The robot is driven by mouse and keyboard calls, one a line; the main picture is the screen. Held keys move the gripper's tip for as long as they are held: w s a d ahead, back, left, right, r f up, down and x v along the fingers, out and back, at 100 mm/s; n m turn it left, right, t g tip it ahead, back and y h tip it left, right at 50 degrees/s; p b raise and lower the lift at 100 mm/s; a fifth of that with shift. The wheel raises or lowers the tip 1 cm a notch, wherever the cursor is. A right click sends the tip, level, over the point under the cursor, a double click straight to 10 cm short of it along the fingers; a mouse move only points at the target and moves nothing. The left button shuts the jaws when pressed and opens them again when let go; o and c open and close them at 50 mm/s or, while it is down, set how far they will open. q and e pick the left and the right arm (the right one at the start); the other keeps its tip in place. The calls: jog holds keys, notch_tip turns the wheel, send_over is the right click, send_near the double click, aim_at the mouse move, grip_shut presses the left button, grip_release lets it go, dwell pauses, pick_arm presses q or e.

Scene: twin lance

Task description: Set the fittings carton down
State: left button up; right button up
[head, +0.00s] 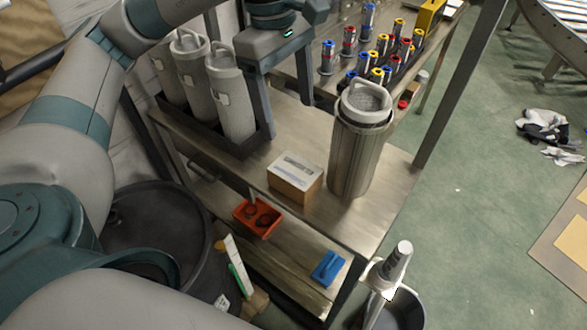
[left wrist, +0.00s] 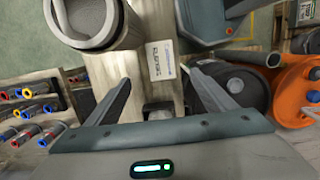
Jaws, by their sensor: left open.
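The fittings carton (head: 294,179) is a small brown box with a pale printed label on top. It rests on the bench top (head: 392,190), left of a large steel canister (head: 356,150). My left gripper (head: 286,117) is open above the bench, apart from the carton and behind it in the head view. In the left wrist view the carton's label (left wrist: 161,62) shows beyond the two spread fingers (left wrist: 160,82), with nothing held between them. My right gripper is not in view.
Several grey canisters (head: 230,98) stand in a dark tray at the left. Coloured cylinders (head: 366,45) stand at the back. An orange bin (head: 257,218) and a blue item (head: 327,268) are lower down. The bench top right of the steel canister is clear.

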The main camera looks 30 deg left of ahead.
pick_arm(q)
jog(key=shift+s+a+r, duration=0.2)
jog(key=shift+s+r, duration=0.05)
jog(key=shift+s, duration=0.1)
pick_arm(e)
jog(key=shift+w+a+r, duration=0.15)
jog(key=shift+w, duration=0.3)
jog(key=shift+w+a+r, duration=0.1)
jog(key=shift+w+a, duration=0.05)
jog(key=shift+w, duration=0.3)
pick_arm(q)
jog(key=shift+w+f, duration=0.1)
jog(key=shift+f, duration=0.05)
jog(key=p, duration=0.3)
send_near(294, 170)
jog(key=f, duration=0.3)
jog(key=d+f, duration=0.1)
jog(key=f, duration=0.1)
jog(key=shift+f, duration=0.3)
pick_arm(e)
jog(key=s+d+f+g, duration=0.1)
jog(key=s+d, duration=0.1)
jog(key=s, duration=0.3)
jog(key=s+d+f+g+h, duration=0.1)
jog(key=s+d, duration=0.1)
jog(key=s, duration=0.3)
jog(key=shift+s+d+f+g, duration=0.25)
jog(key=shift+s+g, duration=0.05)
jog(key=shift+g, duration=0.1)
